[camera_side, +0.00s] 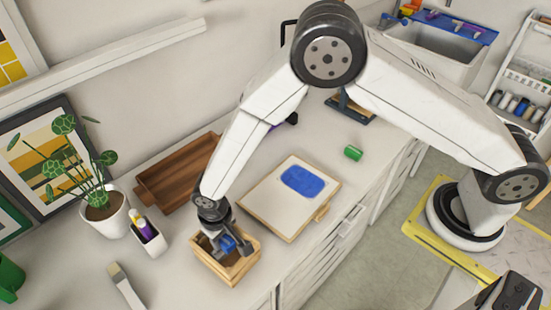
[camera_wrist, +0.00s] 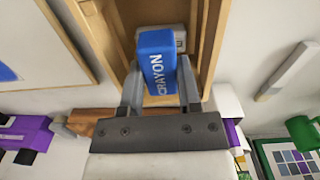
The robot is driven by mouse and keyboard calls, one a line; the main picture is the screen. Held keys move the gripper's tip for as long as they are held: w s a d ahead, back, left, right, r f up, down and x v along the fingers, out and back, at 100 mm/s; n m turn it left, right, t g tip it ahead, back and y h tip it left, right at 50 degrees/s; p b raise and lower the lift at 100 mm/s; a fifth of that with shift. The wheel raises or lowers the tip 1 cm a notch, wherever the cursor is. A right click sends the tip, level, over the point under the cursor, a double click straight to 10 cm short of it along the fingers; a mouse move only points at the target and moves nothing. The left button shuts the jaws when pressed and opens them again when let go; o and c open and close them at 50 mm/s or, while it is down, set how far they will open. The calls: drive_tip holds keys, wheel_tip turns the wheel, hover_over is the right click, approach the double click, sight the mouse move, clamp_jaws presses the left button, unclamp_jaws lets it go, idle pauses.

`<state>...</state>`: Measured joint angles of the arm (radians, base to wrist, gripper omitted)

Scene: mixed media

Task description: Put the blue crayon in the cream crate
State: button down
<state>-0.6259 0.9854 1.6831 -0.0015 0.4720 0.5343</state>
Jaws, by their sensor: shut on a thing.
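The blue crayon (camera_side: 228,244), a block lettered CRAYON, is between the fingers of my gripper (camera_side: 229,248). In the wrist view the fingers of my gripper (camera_wrist: 160,78) are shut on both sides of the crayon (camera_wrist: 157,62). The cream crate (camera_side: 242,270) is an open, light wooden box directly below my gripper. In the wrist view its wall (camera_wrist: 208,40) frames the crayon. The crayon appears within the crate's opening, and I cannot tell if it touches the floor. A small pale thing shows beside the crayon's far end, partly hidden.
A drawing board (camera_side: 265,210) with a blue patch lies right of the crate. A brown wooden tray (camera_side: 170,185), a white cup (camera_side: 152,245) and a potted plant (camera_side: 105,215) stand to the left. A green cylinder (camera_side: 353,153) lies farther right. A flat brush (camera_side: 125,285) lies near the front.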

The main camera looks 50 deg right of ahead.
sight(222, 238)
drive_tip(key=shift+f, duration=1.4)
drive_tip(key=shift+f, duration=0.35)
drive_tip(key=shift+c, duration=1.5)
unclamp_jaws()
drive_tip(key=shift+r, duration=0.15)
drive_tip(key=shift+r, duration=6.2)
drive_tip(key=shift+d, duration=0.1)
